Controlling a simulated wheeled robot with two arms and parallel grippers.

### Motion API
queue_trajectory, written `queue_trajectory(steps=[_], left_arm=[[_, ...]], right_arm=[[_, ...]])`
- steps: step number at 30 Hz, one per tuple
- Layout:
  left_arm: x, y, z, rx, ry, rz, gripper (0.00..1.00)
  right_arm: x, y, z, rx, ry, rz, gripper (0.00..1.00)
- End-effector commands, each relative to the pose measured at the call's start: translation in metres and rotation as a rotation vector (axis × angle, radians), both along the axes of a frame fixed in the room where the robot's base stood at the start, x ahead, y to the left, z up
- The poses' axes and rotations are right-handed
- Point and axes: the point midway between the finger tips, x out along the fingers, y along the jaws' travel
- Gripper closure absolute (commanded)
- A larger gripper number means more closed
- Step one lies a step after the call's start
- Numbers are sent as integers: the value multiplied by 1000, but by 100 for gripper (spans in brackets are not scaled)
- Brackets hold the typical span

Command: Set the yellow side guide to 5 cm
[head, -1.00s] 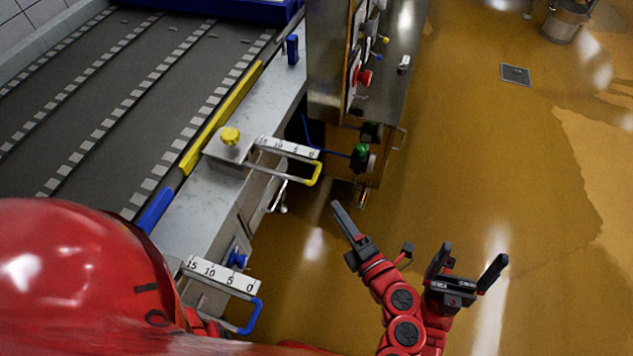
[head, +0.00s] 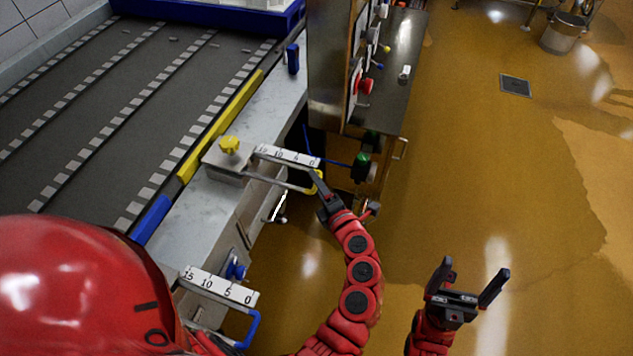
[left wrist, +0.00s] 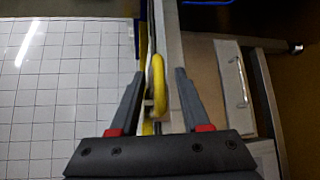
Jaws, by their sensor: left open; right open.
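The yellow side guide (head: 222,125) is a long bar along the near edge of the conveyor. A yellow knob (head: 230,145) sits on its bracket, beside a white scale (head: 287,156) marked 15, 10, 5, 0. The guide's rod handle ends in a yellow grip (head: 318,178) near the scale's 0 end; I cannot read a setting. My left gripper (head: 324,187) is open at this grip and partly hides it. In the left wrist view the yellow grip (left wrist: 158,88) lies between the two open fingers. My right gripper (head: 475,270) is open and empty over the floor.
A blue guide (head: 151,220) with its own scale (head: 218,286) and blue handle (head: 253,328) is nearer me.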

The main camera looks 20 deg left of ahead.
Motion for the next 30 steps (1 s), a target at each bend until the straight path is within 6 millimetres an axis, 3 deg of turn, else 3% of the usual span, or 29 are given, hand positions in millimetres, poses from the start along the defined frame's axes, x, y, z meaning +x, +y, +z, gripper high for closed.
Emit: queue_trajectory(steps=[11, 19, 30], left_arm=[[6, 6, -1, -1, -1, 0, 53], [6, 5, -1, -1, 0, -1, 98], [6, 5, -2, -2, 2, -1, 100]], right_arm=[[0, 0, 0, 0, 0, 0, 9], [0, 0, -1, 0, 0, 0, 9], [0, 0, -1, 0, 0, 0, 9]])
